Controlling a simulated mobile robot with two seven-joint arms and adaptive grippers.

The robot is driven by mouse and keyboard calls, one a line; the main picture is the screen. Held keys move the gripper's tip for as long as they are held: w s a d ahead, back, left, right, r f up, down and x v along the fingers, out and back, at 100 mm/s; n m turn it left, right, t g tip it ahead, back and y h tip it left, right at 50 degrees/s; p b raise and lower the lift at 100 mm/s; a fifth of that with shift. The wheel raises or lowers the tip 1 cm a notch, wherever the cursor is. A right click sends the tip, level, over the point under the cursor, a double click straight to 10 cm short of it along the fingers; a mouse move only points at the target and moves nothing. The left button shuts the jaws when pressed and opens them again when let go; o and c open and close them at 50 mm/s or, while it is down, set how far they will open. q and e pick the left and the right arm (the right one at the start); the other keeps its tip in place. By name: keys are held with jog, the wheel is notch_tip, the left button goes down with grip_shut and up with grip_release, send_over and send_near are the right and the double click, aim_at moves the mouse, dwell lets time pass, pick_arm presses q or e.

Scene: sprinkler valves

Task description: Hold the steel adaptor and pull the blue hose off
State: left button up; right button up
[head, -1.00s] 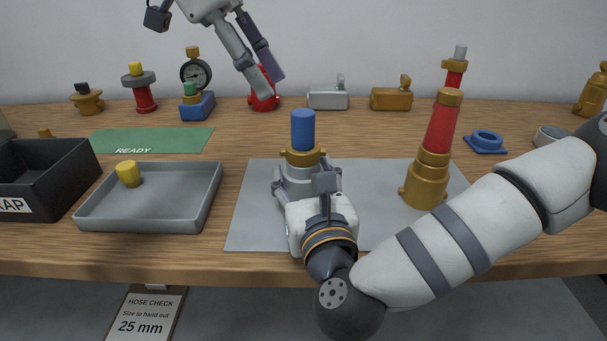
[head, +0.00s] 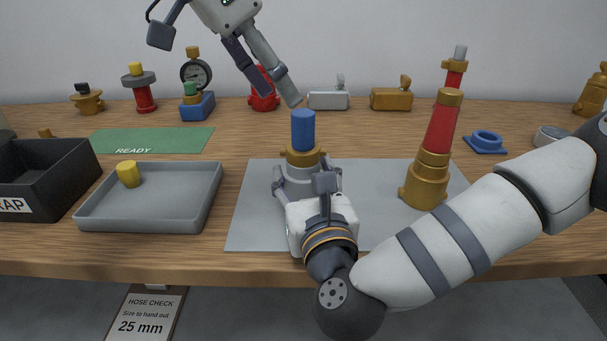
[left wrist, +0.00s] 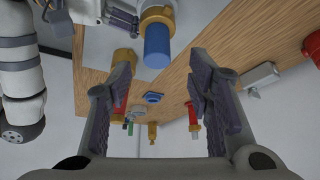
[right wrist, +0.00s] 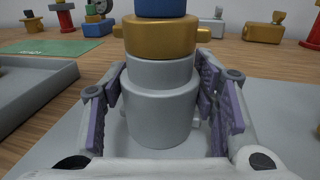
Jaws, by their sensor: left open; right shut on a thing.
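The blue hose (head: 303,130) stands upright in a brass collar (head: 304,157) on top of the steel adaptor (right wrist: 160,110), above the grey mat. My right gripper (head: 307,184) is shut on the steel adaptor from the front. In the right wrist view its pads lie on both sides of the steel body, below the brass collar. My left gripper (head: 279,99) is open and empty, up and to the left of the hose top. The left wrist view shows the blue hose (left wrist: 157,46) beyond the open fingers, not between them.
A red hose on a brass fitting (head: 427,175) stands on the mat (head: 257,215) to the right. A grey tray (head: 152,222) with a yellow plug and a black scrap bin (head: 45,165) are at left. Valves line the back, including a red one (head: 264,92).

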aim_at(301, 113)
pick_arm(q)
jog(key=shift+s+d, duration=0.1)
jog(key=shift+d, duration=0.15)
jog(key=x, duration=0.6)
jog(key=shift+d+f, duration=0.25)
jog(key=shift+f, duration=0.05)
jog(key=c, duration=1.1)
grip_shut()
jog(key=shift+r, duration=0.1)
jog(key=shift+r, duration=4.15)
pick_arm(e)
jog(key=o, duration=1.9)
